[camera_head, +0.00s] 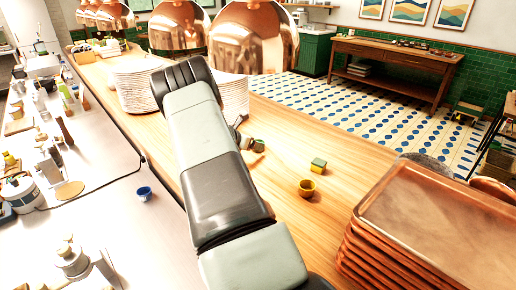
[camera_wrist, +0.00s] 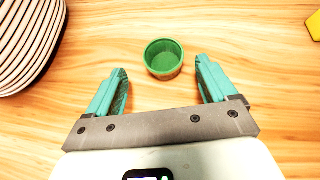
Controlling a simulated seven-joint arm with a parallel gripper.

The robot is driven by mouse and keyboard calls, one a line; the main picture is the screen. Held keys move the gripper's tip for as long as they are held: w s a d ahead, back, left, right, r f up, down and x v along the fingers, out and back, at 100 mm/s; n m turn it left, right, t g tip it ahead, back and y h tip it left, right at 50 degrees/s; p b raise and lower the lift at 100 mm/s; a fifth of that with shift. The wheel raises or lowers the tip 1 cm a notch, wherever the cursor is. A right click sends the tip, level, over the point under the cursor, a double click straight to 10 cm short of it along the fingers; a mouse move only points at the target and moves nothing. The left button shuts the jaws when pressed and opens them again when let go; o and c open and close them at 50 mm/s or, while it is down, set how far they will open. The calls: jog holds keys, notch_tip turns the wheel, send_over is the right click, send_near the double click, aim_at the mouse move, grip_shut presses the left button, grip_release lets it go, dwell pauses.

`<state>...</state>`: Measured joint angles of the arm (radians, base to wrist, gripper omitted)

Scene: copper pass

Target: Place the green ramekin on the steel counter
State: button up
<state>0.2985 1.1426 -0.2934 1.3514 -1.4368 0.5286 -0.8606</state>
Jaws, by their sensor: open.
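The green ramekin (camera_wrist: 163,57) stands upright on the wooden counter in the wrist view, bright green inside. My gripper (camera_wrist: 162,67) is open and empty, with its teal fingers on either side of the ramekin's near part; I see no contact. The steel counter (camera_head: 115,215) lies left of the wooden counter in the head view.
Stacked plates (camera_head: 135,80) stand behind my arm, and their edges (camera_wrist: 25,45) show left in the wrist view. A yellow cup (camera_head: 306,188), a green-and-yellow block (camera_head: 318,165) and copper trays (camera_head: 430,215) are to the right. A blue cup (camera_head: 144,193) stands on steel with clear room around.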

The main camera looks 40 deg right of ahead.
jog(key=x, duration=0.4)
jog(key=shift+s+d+r, duration=0.1)
jog(key=shift+s+d, duration=0.15)
jog(key=shift+w+d+f, duration=0.15)
jog(key=shift+d+f, duration=0.2)
jog(key=shift+d, duration=0.15)
jog(key=c, duration=1.2)
jog(key=shift+r, duration=0.15)
